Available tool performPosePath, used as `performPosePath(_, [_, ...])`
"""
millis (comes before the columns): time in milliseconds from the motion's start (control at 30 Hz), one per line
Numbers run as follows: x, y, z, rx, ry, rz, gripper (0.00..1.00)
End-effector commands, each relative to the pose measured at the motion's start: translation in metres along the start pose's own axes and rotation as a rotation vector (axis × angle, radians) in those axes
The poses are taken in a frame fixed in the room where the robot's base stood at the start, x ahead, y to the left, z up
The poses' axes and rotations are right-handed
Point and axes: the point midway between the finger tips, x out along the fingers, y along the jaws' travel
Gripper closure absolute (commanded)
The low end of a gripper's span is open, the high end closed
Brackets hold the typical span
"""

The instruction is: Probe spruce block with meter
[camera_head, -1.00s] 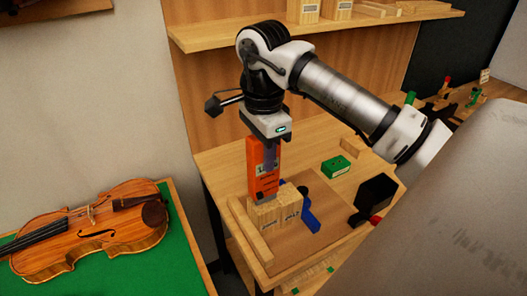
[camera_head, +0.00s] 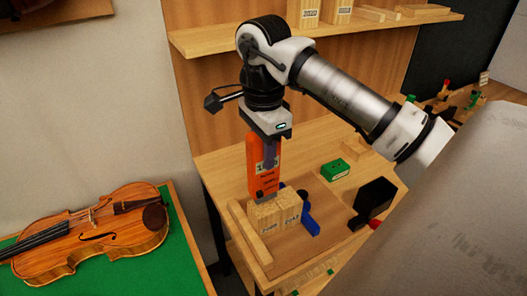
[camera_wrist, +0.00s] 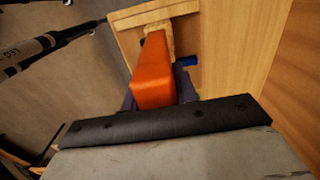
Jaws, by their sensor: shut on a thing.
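My gripper (camera_head: 268,150) is shut on an orange handheld meter with a pale display (camera_head: 262,168) and holds it upright. The meter's lower end is right at the top of two pale wooden blocks with dark printed labels, a left block (camera_head: 267,219) and a right block (camera_head: 291,214). The left block is nearest below the meter. I cannot tell whether the meter's tip touches it. In the wrist view the orange meter (camera_wrist: 155,75) points away from the camera and hides most of the pale wood beyond it.
A wooden strip (camera_head: 247,235) lies left of the blocks. A blue piece (camera_head: 310,224), a green box (camera_head: 335,170) and a black box (camera_head: 373,198) stand to the right. A violin (camera_head: 95,232) lies on green cloth at left. A shelf (camera_head: 240,37) runs above.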

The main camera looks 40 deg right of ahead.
Motion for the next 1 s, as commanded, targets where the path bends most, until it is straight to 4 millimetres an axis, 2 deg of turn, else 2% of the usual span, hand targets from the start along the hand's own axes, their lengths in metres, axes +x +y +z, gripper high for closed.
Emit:
performPosePath(33, [-0.008, 0.000, 0.000, 0.000, 0.000, -0.001, 1.00])
performPosePath(467, [-0.041, 0.000, 0.000, 0.000, 0.001, -0.002, 1.00])
performPosePath(1000, [-0.042, 0.000, 0.000, 0.000, 0.000, -0.002, 1.00])
